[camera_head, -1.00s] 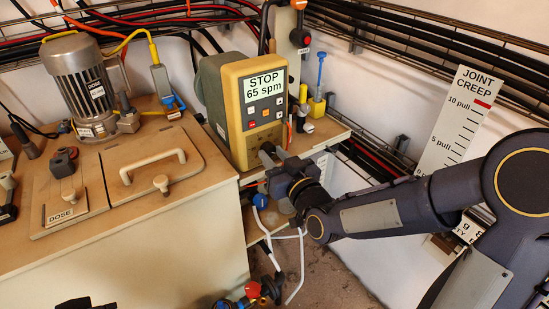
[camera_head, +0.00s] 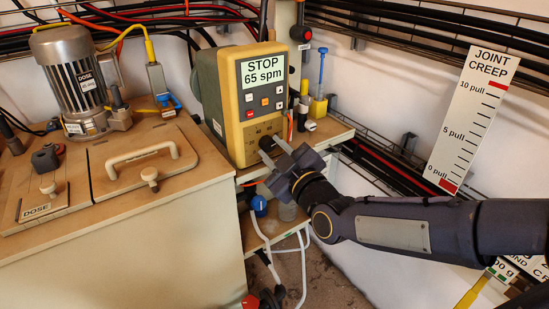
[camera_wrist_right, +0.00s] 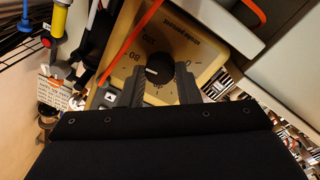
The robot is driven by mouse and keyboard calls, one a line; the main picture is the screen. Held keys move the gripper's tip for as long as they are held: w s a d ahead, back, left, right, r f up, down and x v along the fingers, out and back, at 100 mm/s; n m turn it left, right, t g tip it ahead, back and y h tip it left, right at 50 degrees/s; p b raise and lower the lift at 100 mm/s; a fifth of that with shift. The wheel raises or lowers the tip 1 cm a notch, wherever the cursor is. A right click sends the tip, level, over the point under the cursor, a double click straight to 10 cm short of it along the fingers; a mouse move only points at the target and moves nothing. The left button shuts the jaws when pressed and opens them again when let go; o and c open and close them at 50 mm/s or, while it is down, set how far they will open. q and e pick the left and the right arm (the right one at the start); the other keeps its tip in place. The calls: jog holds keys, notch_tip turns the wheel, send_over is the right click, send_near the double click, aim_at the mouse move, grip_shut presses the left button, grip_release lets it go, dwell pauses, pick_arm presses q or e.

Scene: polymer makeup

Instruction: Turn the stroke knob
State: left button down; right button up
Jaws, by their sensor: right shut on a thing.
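The stroke knob (camera_wrist_right: 160,73) is a round black knob with a white pointer line, on a tan dial face (camera_wrist_right: 198,62) with printed numbers. In the right wrist view its pointer line lies toward the left, on the side of the printed 80. My right gripper (camera_wrist_right: 160,88) has one finger on each side of the knob and is shut on it. In the head view the right gripper (camera_head: 275,150) reaches the lower front of the yellow pump unit (camera_head: 262,95), hiding most of the knob. The pump display (camera_head: 262,73) reads STOP 65 spm. My left gripper is not in view.
A tan tank top with a lid handle (camera_head: 142,155) and a grey motor (camera_head: 70,75) stands at left. A blue-capped part (camera_head: 259,204) and white hoses are below the gripper. A JOINT CREEP scale board (camera_head: 470,120) stands at right. An orange strap (camera_wrist_right: 130,45) passes near the knob.

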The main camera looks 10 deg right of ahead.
jog(key=shift+n, duration=0.6)
jog(key=o, duration=1)
jog(key=v, duration=0.8)
jog(key=shift+w, duration=0.1)
